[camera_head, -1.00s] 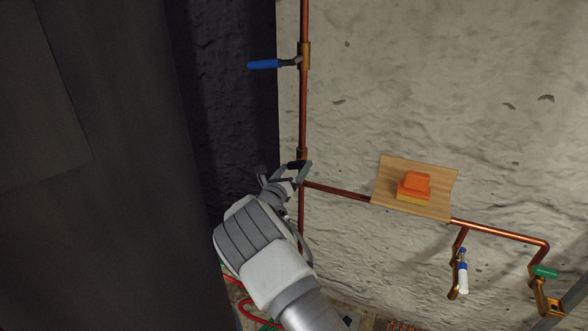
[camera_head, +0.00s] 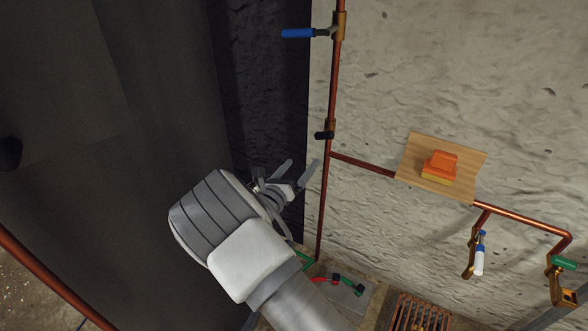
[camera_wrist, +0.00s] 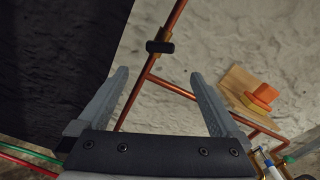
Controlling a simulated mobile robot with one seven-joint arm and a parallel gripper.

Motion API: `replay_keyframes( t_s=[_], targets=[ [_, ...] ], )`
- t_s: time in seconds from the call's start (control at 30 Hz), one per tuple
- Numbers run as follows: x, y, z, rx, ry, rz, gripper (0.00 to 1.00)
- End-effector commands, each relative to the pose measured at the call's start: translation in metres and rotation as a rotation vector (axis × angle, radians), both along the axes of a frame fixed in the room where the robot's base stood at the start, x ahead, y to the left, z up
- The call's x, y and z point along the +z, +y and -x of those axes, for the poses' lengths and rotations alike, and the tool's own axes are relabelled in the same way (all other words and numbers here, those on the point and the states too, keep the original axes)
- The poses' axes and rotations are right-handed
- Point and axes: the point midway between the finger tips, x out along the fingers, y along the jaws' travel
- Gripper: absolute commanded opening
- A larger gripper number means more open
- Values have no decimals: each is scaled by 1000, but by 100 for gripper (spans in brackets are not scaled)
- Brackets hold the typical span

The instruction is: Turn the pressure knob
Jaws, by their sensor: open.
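A small black knob (camera_head: 324,135) sits on a brass fitting on the vertical copper pipe (camera_head: 334,90), just above its branch to the right. I take it as the pressure knob. In the wrist view the black knob (camera_wrist: 160,47) is ahead of the fingers, seen above the gap between them. My gripper (camera_head: 299,165) is open and empty, below and left of the knob and apart from it. In the wrist view both fingers of my gripper (camera_wrist: 159,76) are spread wide.
A blue-handled valve (camera_head: 298,33) is higher on the pipe. A wooden shelf (camera_head: 411,159) holds an orange and yellow block (camera_head: 440,165). Lower right are a blue-and-white handle (camera_head: 479,255) and a green-handled tap (camera_head: 563,263). A dark wall (camera_head: 150,100) stands left.

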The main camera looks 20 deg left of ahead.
Motion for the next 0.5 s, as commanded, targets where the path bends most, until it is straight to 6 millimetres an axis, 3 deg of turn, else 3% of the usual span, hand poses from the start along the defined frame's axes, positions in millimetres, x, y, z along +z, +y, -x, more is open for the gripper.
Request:
replay_keyframes(
  t_s=[0.2,0.5],
  targets=[
    [0,3,25,0,1,0,100],
    [0,4,29,0,0,0,100]
  ],
)
